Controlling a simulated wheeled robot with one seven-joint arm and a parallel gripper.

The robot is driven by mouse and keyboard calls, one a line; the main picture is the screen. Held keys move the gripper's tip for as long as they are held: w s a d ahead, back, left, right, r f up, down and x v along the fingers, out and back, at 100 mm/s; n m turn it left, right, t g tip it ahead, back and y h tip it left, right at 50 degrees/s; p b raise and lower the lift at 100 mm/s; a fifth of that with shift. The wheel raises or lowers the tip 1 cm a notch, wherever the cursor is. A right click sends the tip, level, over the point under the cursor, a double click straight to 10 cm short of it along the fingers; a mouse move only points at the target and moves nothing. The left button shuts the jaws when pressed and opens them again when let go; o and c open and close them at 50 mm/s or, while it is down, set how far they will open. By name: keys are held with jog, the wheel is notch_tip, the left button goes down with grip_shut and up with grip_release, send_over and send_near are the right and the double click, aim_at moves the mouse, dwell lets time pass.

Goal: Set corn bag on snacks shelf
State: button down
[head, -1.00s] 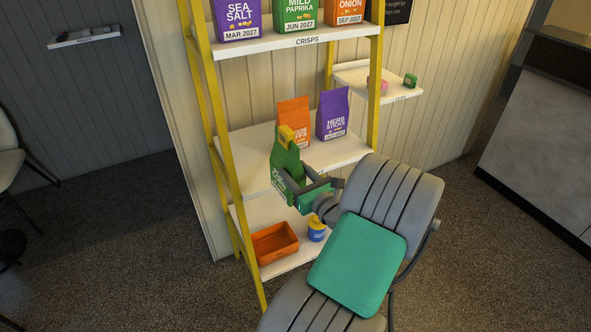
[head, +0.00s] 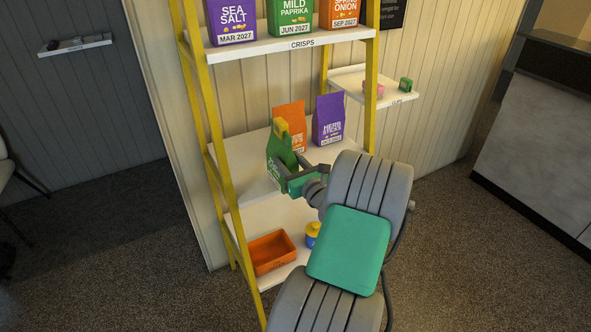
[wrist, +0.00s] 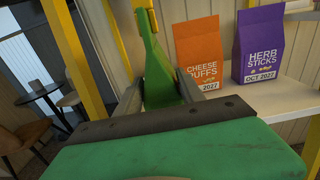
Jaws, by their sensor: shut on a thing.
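My gripper (head: 298,175) is shut on a green bag with a yellow patch near its top, the corn bag (head: 279,152). The bag is upright at the front left of the middle shelf (head: 243,160) of the yellow-framed rack; I cannot tell whether its base touches the board. In the wrist view the corn bag (wrist: 160,75) stands between the fingers, its lower part hidden by my gripper. An orange cheese puffs bag (head: 289,117) and a purple herb sticks bag (head: 328,118) stand behind it on that shelf.
The crisps shelf (head: 262,47) above holds several bags. The lower shelf (head: 262,217) holds an orange bin (head: 270,252) and a blue and yellow container (head: 312,233). A yellow upright (head: 213,130) stands left of the bag. A small side shelf (head: 350,80) is at right.

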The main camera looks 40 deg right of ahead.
aim_at(275, 149)
jog(key=x, duration=0.3)
jog(key=f+x, duration=0.1)
jog(key=x, duration=0.5)
jog(key=shift+w+f, duration=0.15)
jog(key=shift+w, duration=0.05)
jog(key=shift+f, duration=0.35)
jog(key=c, duration=1)
grip_release()
jog(key=shift+o, duration=0.5)
jog(key=o, duration=0.5)
jog(key=shift+v, duration=4.05)
